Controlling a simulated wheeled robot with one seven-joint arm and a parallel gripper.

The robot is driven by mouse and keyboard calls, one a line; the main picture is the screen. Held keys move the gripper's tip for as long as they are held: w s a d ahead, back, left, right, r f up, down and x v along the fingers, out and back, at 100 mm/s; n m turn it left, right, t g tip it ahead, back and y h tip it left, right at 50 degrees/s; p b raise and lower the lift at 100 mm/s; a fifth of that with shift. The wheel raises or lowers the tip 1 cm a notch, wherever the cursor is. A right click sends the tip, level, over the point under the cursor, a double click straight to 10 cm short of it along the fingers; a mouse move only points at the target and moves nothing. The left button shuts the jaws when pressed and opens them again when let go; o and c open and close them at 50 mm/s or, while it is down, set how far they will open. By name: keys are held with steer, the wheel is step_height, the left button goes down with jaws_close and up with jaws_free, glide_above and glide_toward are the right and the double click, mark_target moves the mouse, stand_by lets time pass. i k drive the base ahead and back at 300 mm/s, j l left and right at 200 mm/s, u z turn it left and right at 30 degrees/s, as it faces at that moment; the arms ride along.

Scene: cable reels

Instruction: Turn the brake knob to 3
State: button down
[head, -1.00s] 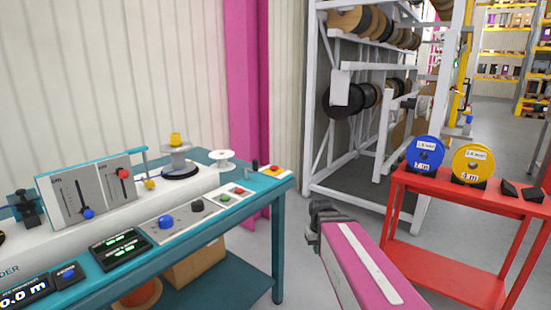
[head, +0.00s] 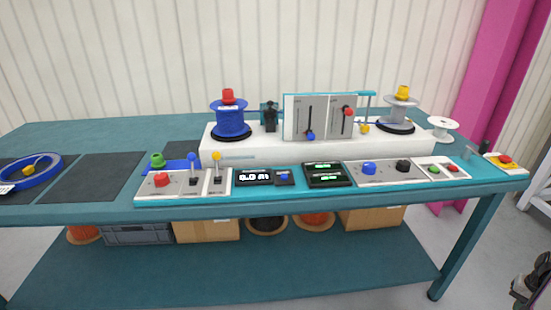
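A light grey panel (head: 385,178) on the front of the teal bench carries a blue knob (head: 369,168) and a black knob (head: 403,165). Their labels and scale marks are too small to read, so I cannot tell which is the brake knob or where it points. My gripper (head: 522,291) shows only in part at the lower right edge, dark, low and well apart from the bench panel. Whether its fingers are open or shut is not clear.
The teal bench (head: 80,148) holds a white winding machine (head: 255,152) with a blue reel (head: 230,120) and a grey spool (head: 397,115). Left of the knobs are displays (head: 325,174); right are green and red buttons (head: 444,168) and a red stop button (head: 504,159). Floor right of the bench looks clear.

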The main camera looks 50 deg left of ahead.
mark_target(161, 180)
steer(key=u, duration=3.1)
